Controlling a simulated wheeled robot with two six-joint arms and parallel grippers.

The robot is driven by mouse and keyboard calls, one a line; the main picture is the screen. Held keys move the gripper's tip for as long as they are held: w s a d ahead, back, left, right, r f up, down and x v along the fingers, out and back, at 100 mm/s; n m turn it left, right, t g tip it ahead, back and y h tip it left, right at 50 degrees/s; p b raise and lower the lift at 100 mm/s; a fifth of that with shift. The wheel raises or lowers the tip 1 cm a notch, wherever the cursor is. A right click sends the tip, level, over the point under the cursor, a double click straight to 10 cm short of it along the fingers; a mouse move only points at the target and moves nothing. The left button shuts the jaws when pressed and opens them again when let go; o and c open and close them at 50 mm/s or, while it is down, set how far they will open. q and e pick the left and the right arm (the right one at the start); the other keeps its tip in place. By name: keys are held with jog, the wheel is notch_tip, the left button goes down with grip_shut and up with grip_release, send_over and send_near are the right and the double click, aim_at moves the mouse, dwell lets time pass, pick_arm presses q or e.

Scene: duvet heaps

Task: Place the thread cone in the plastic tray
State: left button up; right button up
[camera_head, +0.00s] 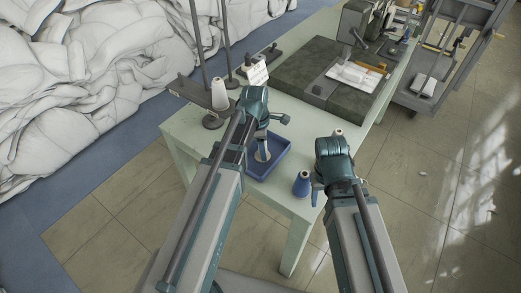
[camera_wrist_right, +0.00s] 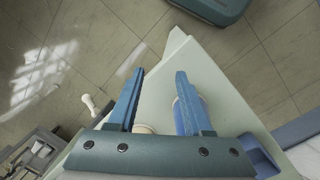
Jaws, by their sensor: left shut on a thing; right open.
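The blue plastic tray (camera_head: 281,163) sits on the pale green table near its front edge. My left gripper (camera_head: 262,146) is shut on a pale thread cone (camera_head: 262,155), which is over or inside the tray; whether it touches the floor of the tray I cannot tell. My right gripper (camera_head: 318,190) is open near the table's right edge. A blue cone (camera_head: 301,186) stands beside it; in the right wrist view the blue cone (camera_wrist_right: 180,118) is partly behind one finger. The open fingers (camera_wrist_right: 158,90) hold nothing. The tray also shows there (camera_wrist_right: 262,155).
A white cone (camera_head: 219,95) stands on a thread stand at the table's left. Another pale cone top (camera_head: 338,132) shows behind my right arm. A dark green slab (camera_head: 310,72) lies farther back. White duvets (camera_head: 90,80) heap at left; a grey cart (camera_head: 440,75) stands right.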

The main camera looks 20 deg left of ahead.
pick_arm(q)
jog(key=shift+d+r, duration=0.1)
jog(key=shift+d, duration=0.1)
pick_arm(e)
jog(key=shift+d, duration=0.15)
pick_arm(q)
jog(key=shift+f, duration=0.2)
pick_arm(e)
jog(key=shift+f, duration=0.1)
pick_arm(q)
jog(key=o, duration=1.5)
jog(key=shift+a, duration=0.1)
jog(key=shift+r, duration=0.2)
